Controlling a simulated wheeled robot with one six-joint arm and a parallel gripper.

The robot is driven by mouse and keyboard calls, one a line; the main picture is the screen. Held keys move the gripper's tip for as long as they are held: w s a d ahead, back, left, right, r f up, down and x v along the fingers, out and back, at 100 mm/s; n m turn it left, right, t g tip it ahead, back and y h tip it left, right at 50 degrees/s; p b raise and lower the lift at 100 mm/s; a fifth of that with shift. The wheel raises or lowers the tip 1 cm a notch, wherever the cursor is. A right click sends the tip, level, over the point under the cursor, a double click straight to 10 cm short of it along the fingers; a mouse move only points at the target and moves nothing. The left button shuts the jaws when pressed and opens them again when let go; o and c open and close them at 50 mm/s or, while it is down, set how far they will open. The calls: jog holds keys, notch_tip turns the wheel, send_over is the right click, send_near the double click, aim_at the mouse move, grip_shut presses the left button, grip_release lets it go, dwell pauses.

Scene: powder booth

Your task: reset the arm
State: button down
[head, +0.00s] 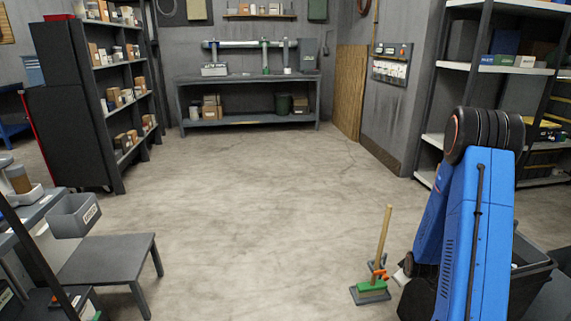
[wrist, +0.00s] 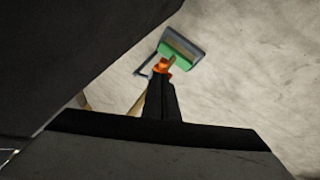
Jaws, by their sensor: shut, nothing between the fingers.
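My gripper (wrist: 161,80) shows in the wrist view as a dark narrow shape with its fingers together and nothing between them. My blue arm (head: 474,225) stands folded at the right of the head view, and I cannot make out the fingers there. A brush-like tool (head: 372,288) with a green and grey head and a wooden handle stands upright on the floor left of my arm. In the wrist view its head (wrist: 183,48) lies just past the fingertips. Orange shows by the handle; I cannot tell whether it touches the gripper.
A grey low table (head: 108,258) and a grey bin (head: 74,215) are at the left. A dark shelf unit (head: 75,110) stands behind them. A workbench (head: 248,77) is at the back wall. Metal shelving (head: 500,70) is behind my arm. The middle floor (head: 260,200) is clear.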

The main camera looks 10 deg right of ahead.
jog(key=s+a+r+m, duration=0.1)
jog(key=s+a+r, duration=0.3)
jog(key=r, duration=0.5)
jog(key=s+a+r+m, duration=0.1)
jog(key=s+a+r, duration=0.1)
jog(key=a+r, duration=0.55)
jog(key=s+a+r, duration=0.3)
jog(key=a+r, duration=0.1)
jog(key=r, duration=0.6)
jog(key=s+a+r+m+y, duration=0.1)
jog(key=s+a+r, duration=0.3)
jog(key=s, duration=0.4)
jog(key=s+a+r+m+g, duration=0.1)
jog(key=s+a+r, duration=0.3)
jog(key=s, duration=0.5)
jog(key=s+a+r+g+y, duration=0.1)
jog(key=s+a+r, duration=0.2)
jog(key=s, duration=0.6)
jog(key=shift+a+r+m+y, duration=0.3)
jog(key=shift+a+r+m, duration=0.1)
jog(key=shift+a, duration=0.1)
